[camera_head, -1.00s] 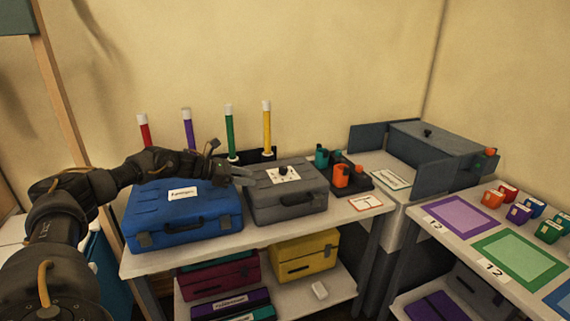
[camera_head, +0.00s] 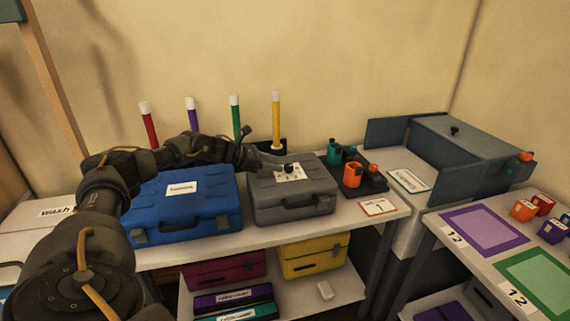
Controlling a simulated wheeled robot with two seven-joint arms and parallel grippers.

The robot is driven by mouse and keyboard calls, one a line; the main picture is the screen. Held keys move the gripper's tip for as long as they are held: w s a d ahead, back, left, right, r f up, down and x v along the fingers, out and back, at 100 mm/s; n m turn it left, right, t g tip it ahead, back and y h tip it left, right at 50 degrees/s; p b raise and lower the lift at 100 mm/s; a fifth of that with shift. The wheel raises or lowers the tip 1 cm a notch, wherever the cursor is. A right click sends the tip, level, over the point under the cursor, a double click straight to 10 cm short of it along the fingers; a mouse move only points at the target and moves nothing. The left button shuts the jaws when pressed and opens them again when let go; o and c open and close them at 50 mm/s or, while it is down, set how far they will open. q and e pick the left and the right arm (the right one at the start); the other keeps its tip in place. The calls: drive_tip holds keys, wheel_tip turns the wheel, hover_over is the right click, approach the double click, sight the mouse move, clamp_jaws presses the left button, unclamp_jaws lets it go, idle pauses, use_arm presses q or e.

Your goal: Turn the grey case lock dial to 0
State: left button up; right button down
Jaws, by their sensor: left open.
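The grey case (camera_head: 292,201) lies shut on the table, right of the blue case (camera_head: 184,206). A white plate with small dark marks is on its lid, and the dark lock dial (camera_head: 289,167) sits on that plate. The dial's setting is too small to read. My left gripper (camera_head: 274,156) is open, just behind and left of the dial, above the rear of the grey case. I cannot tell whether its fingers touch the dial. My right gripper is not in view.
Red, purple, green and yellow (camera_head: 276,118) upright sticks stand behind the cases. A dark tray (camera_head: 361,189) with orange and teal items is right of the grey case. Shelves below hold a yellow case (camera_head: 313,256) and others. A purple mat (camera_head: 484,229) lies on the right table.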

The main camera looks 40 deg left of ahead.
sight(287, 165)
use_arm(q)
drive_tip(key=x, duration=0.3)
drive_tip(key=shift+w+d+p, duration=0.2)
drive_tip(key=shift+p, duration=0.1)
drive_tip(key=shift+w+d+f, duration=0.2)
drive_tip(key=shift+w, duration=0.15)
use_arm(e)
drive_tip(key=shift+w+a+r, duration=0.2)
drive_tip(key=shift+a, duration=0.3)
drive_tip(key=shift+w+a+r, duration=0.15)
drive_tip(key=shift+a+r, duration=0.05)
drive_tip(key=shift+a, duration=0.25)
